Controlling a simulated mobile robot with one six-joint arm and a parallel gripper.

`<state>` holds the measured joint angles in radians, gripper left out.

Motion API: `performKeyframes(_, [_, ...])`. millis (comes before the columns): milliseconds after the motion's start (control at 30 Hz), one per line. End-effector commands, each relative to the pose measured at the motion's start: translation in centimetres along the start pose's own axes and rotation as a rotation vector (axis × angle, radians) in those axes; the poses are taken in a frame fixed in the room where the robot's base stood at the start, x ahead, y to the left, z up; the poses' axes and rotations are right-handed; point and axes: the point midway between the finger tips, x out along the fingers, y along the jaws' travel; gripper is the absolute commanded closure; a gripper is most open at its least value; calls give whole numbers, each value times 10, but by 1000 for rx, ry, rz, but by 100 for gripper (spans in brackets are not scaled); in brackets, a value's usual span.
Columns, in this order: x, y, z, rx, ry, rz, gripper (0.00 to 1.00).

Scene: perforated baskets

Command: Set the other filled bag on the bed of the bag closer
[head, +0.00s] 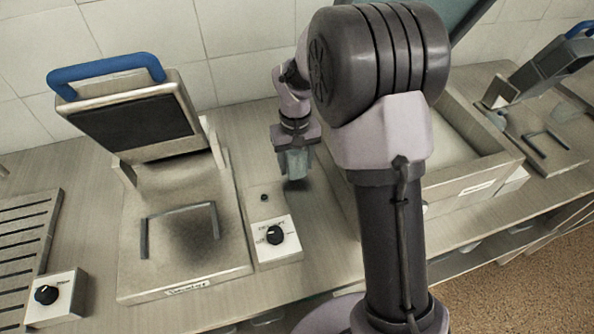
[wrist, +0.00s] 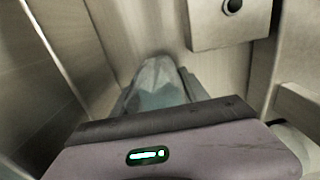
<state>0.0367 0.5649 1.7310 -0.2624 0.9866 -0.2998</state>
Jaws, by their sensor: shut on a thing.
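In the wrist view the bag (wrist: 158,84) sits between the two fingers. At left in the head view is a press-like machine with a blue handle and raised lid (head: 130,115); its flat bed (head: 190,235) carries a U-shaped wire bracket and no bag. A similar blue-handled machine (head: 545,75) is at the far right. I cannot read their labels, so which is the bag closer is unclear.
A slatted rack (head: 25,240) and another dial box (head: 50,298) are at far left. A shallow open bin (head: 480,180) is right of my arm. A tiled wall closes the back.

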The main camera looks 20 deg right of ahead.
Motion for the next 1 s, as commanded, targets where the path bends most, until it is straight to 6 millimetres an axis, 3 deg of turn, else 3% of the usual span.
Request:
performKeyframes(33, [17, 0, 1, -1, -3, 0, 95])
performKeyframes(100, [26, 0, 0, -1, -2, 0, 95])
performKeyframes(433, [27, 0, 0, 0, -1, 0, 95])
performKeyframes(467, [26, 0, 0, 0, -1, 0, 44])
performKeyframes(567, [26, 0, 0, 0, -1, 0, 26])
performKeyframes(867, [24, 0, 0, 0, -1, 0, 26])
performKeyframes(1000, [-3, 0, -1, 0, 2, 0, 26])
